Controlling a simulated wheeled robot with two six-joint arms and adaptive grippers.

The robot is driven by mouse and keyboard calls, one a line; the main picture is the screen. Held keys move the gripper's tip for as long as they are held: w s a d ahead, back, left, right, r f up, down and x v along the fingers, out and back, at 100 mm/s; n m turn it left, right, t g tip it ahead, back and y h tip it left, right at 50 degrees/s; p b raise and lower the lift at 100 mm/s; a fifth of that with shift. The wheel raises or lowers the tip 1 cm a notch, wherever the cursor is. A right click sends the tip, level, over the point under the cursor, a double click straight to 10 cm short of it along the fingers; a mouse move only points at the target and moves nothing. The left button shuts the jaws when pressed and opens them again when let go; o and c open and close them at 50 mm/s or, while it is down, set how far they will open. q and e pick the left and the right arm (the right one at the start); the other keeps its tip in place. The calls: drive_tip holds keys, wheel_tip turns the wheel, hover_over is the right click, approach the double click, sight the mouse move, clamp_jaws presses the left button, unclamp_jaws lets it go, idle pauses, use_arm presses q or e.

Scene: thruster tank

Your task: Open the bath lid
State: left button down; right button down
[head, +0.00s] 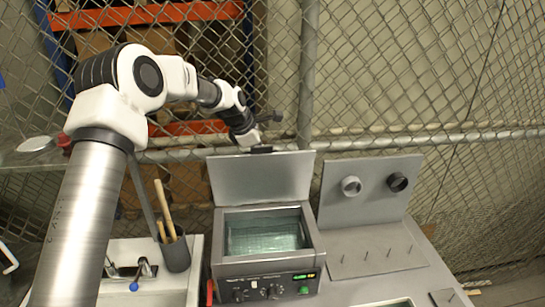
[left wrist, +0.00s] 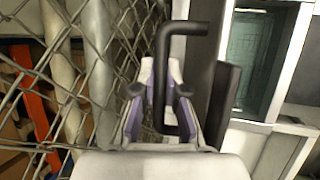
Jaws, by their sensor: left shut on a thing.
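The bath lid (head: 262,178) is a flat grey metal panel. It stands raised, roughly upright, along the rear edge of the bath (head: 265,270). The bath's opening is uncovered and shows clear, pale-green liquid inside; the bath also shows in the left wrist view (left wrist: 262,62). My left gripper (head: 257,146) is at the lid's top edge. In the left wrist view its fingers (left wrist: 160,95) are on both sides of the bent black handle (left wrist: 182,28), shut on it. My right gripper is in neither view.
A chain-link fence (head: 410,70) with metal posts stands close behind the bench. A dark cup (head: 175,252) with wooden-handled tools is left of the bath. A grey panel with two round holders (head: 340,210) stands to the right.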

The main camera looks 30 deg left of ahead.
use_arm(q)
drive_tip(key=shift+w+f, duration=0.1)
drive_tip(key=shift+f, duration=0.3)
drive_tip(key=shift+r+g, duration=0.3)
drive_tip(key=shift+r, duration=0.05)
drive_tip(key=shift+r+h, duration=0.15)
drive_tip(key=shift+h, duration=0.15)
drive_tip(key=shift+w+a+g, duration=0.3)
drive_tip(key=shift+w+a, duration=0.2)
drive_tip(key=shift+w, duration=0.1)
drive_tip(key=c, duration=1.5)
unclamp_jaws()
drive_tip(key=shift+w+a, duration=0.1)
